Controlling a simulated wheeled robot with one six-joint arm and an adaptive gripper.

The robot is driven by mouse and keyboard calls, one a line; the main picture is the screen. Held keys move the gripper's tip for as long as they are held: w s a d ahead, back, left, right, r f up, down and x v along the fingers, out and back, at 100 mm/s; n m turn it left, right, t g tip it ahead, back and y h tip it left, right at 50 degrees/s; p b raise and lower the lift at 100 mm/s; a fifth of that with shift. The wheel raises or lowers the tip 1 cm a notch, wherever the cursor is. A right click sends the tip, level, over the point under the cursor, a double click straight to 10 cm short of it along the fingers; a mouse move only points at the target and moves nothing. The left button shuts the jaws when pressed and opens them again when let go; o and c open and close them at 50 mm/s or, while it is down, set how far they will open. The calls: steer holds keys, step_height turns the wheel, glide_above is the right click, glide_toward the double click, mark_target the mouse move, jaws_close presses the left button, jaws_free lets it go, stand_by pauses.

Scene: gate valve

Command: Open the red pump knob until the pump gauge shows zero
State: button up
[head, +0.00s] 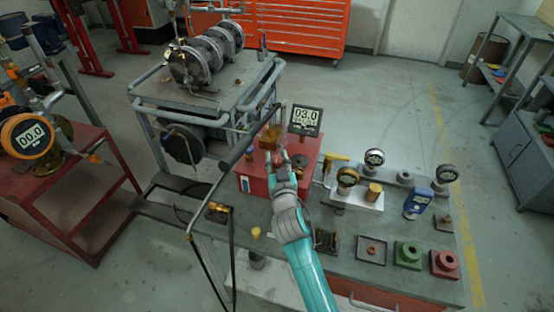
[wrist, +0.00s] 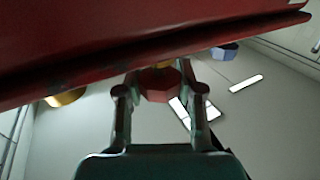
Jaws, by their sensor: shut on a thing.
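The pump is a red box (head: 312,148) on the grey bench, with a dark square digital gauge (head: 305,118) above it that appears to read 03.0. My gripper (head: 284,157) reaches over the front of the red box in the head view. In the wrist view, the red pump knob (wrist: 157,84) sits between the two fingers of my gripper (wrist: 159,91), which is shut on it. The red body (wrist: 130,38) fills the top of that view. In the head view my gripper hides the knob, so its turn angle cannot be told.
A piped pump rig (head: 205,90) stands behind left. An orange gauge (head: 28,135) reading 00.0 is at far left. To the right are round gauges (head: 374,158), a blue meter (head: 417,203), a green block (head: 407,253) and a red block (head: 444,264). A metal rail stands left of my arm.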

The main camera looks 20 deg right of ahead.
mark_target(277, 157)
steer(key=shift+n+g+y, duration=0.15)
steer(key=shift+n+y, duration=1.2)
steer(key=shift+y, duration=0.75)
steer(key=shift+n+g+y, duration=0.15)
steer(key=shift+n+y, duration=1.2)
steer(key=shift+y, duration=0.75)
steer(key=o, duration=1.2)
steer(key=shift+c, duration=0.2)
steer(key=shift+r, duration=0.1)
step_height(277, 157, up, 10)
steer(key=shift+f, duration=0.1)
